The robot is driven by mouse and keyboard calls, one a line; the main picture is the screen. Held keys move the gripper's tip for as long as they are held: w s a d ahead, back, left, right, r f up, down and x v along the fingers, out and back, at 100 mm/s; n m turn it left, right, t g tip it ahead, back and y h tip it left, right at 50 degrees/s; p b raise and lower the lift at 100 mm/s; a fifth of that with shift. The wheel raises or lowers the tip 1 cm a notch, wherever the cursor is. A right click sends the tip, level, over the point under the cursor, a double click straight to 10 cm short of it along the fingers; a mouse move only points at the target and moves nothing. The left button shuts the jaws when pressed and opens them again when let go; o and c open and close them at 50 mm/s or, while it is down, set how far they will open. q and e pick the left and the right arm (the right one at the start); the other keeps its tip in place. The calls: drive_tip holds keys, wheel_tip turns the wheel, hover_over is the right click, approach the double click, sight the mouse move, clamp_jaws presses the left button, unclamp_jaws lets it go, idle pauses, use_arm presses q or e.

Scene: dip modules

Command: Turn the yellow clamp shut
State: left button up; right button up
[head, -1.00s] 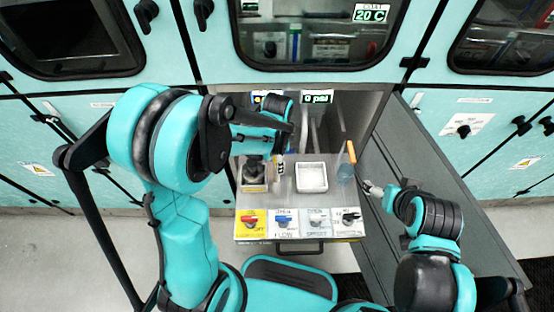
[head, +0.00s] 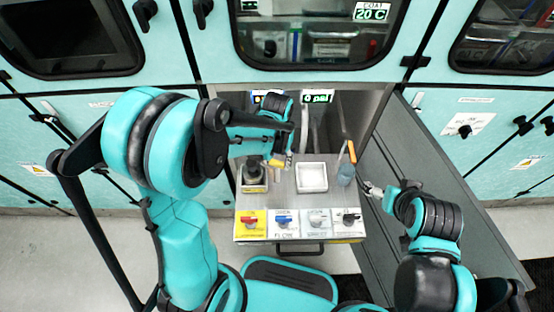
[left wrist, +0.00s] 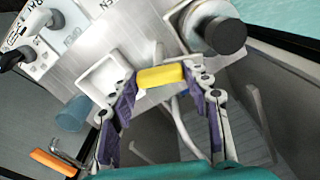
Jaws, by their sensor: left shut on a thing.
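The yellow clamp handle (left wrist: 161,76) lies between the two purple-padded fingers of my left gripper (left wrist: 163,88) in the left wrist view, and they are shut on it. In the head view my left gripper (head: 280,160) is above the metal drawer's work surface, beside the black-topped device at the left, and the yellow clamp (head: 276,163) just shows below my arm. The clamp's base and pivot are mostly hidden. My right gripper (head: 372,190) is off the drawer's right side, apart from everything on it; its fingers are too small to judge.
A white square tray (head: 299,189) sits right of the clamp. A black-topped device (head: 254,172) is at the left. Several labelled knobs line the front, including a red one (head: 250,223).

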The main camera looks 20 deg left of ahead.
use_arm(q)
drive_tip(key=shift+n, duration=2.2)
drive_tip(key=o, duration=1.2)
drive_tip(key=shift+c, duration=0.2)
wheel_tip(320, 180, up, 12)
drive_tip(key=shift+s, duration=0.1)
